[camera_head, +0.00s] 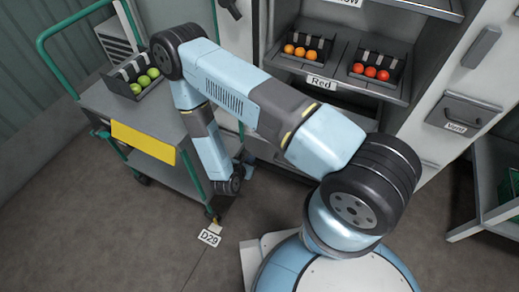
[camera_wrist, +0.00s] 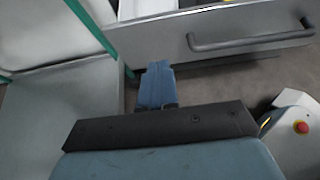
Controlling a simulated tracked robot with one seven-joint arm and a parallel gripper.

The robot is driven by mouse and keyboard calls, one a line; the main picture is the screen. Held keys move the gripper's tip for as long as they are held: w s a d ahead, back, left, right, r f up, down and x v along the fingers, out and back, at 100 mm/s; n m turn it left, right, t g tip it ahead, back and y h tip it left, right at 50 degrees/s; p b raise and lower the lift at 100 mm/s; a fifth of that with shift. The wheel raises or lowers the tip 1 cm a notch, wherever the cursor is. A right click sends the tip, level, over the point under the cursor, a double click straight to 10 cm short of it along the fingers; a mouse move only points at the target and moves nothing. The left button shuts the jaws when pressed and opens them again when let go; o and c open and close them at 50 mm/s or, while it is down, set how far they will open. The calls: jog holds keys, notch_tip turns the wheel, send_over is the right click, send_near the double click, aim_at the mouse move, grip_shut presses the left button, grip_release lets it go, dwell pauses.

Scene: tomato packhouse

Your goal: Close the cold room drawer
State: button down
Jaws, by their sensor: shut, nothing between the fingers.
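The drawer (camera_wrist: 240,28) shows in the wrist view as a grey front with a dark bar handle (camera_wrist: 250,40) at the upper right. A pale surface shows above its top edge at the left; how far the drawer stands out is hard to tell. In the head view my arm hides most of it, below the shelf marked Red. My gripper (camera_wrist: 157,85) is shut and empty, its blue fingers pointing at the lower left part of the drawer front, left of the handle. Whether they touch it, I cannot tell. In the head view the gripper (camera_head: 248,163) is low beside the trolley.
A grey trolley (camera_head: 160,113) with green rails and a yellow panel (camera_head: 143,142) stands close on the left, carrying a crate of green tomatoes (camera_head: 140,88). Orange (camera_head: 300,50) and red (camera_head: 371,73) tomatoes sit on the cold room shelf (camera_head: 340,90). Floor is clear near the D29 tag (camera_head: 210,237).

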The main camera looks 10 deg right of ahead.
send_near(265, 142)
notch_tip(265, 142, down, 3)
jog(key=w+d, duration=0.2)
jog(key=w, duration=0.1)
jog(key=shift+w+d+f, duration=0.15)
jog(key=shift+d+f, duration=0.05)
jog(key=shift+d, duration=0.1)
jog(key=shift+w+d, duration=0.35)
jog(key=shift+w, duration=0.2)
